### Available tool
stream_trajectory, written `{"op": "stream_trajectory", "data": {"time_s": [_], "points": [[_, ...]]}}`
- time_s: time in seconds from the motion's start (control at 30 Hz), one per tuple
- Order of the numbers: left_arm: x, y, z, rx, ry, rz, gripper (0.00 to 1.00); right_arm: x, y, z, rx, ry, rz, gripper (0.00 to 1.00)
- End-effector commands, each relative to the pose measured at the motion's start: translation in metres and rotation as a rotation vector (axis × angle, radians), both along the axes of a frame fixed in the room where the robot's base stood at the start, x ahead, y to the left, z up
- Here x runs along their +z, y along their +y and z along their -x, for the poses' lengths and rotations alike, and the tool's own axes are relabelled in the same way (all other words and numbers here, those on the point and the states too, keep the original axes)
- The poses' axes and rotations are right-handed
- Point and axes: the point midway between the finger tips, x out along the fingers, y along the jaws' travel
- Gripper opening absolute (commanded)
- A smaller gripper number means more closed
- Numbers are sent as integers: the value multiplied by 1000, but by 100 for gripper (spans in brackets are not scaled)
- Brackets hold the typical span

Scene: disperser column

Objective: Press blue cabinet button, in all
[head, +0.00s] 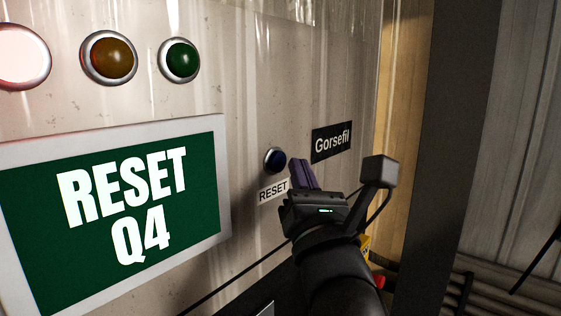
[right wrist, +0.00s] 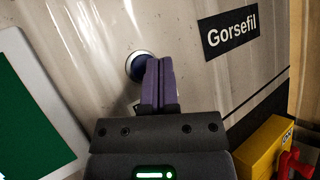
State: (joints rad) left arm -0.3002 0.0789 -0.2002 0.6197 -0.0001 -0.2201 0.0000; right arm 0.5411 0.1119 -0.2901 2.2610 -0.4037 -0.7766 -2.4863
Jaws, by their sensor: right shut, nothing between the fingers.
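The blue button (head: 274,160) is a dark blue dome in a metal ring on the pale cabinet front (head: 260,90), just above a small RESET label (head: 273,191). My right gripper (head: 303,174) is shut and empty, its purple fingers together just right of the button in the head view. In the right wrist view the button's ring (right wrist: 133,62) shows behind the fingertips (right wrist: 158,62), which hide part of it. I cannot tell whether the fingertips touch the button. My left gripper is not in view.
A green RESET Q4 screen (head: 120,205) is left of the button. White, amber (head: 110,58) and green (head: 180,60) lamps sit above it. A Gorsefil plate (head: 332,142) is to the right. A yellow box with a red part (right wrist: 265,150) is lower right.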

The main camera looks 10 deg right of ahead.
Motion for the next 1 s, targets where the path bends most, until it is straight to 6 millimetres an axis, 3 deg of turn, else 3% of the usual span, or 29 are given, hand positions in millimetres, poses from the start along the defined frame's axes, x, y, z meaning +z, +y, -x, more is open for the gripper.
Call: {"op": "stream_trajectory", "data": {"time_s": [1.0], "points": [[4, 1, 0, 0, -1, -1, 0, 0, 5, -7, 0, 1, 0, 0]]}}
